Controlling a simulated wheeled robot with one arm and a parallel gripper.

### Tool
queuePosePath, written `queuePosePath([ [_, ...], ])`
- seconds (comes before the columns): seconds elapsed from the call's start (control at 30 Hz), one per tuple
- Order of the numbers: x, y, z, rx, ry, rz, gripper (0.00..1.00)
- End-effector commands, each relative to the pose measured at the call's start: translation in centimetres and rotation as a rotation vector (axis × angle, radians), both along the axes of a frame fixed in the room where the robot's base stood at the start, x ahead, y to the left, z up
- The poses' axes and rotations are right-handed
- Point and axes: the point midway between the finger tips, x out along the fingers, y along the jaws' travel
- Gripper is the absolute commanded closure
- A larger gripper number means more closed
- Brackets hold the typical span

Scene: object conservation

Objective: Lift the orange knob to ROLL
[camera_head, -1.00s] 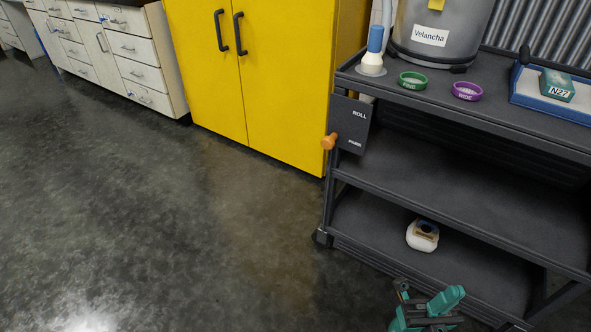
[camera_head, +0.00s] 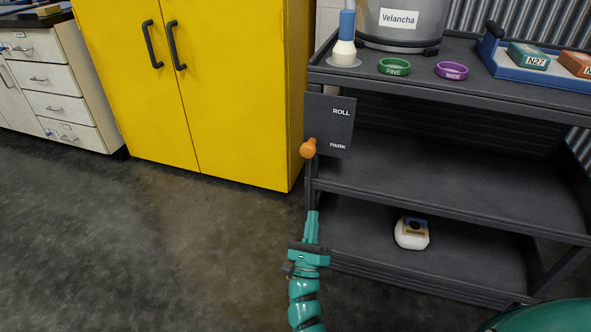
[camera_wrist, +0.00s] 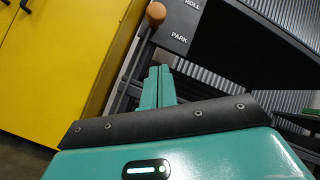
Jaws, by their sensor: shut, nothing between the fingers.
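The orange knob (camera_head: 308,148) sticks out at the left edge of a dark plate (camera_head: 330,120) on the cart's left front corner. It is level with the word PARK, below the word ROLL. In the wrist view the knob (camera_wrist: 156,13) shows at the top, beside PARK. My gripper (camera_head: 312,214) is shut and empty, its teal fingers pointing up, below the knob in the head view. In the wrist view my closed fingertips (camera_wrist: 158,72) are apart from the knob.
The dark cart (camera_head: 440,188) carries a canister labelled Velancha (camera_head: 400,22), a green FINE ring (camera_head: 394,67), a purple WIDE ring (camera_head: 451,70) and a blue tray (camera_head: 515,65). A white object (camera_head: 411,238) sits on its bottom shelf. A yellow cabinet (camera_head: 200,100) stands left; open floor lies before it.

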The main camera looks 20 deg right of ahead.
Motion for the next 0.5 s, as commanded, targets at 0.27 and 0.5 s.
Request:
queuePosePath([
  [0.27, 0.07, 0.13, -0.05, 0.056, -0.025, 0.056, 1.00],
  [0.5, 0.08, 0.11, -0.02, 0.054, -0.025, 0.054, 1.00],
])
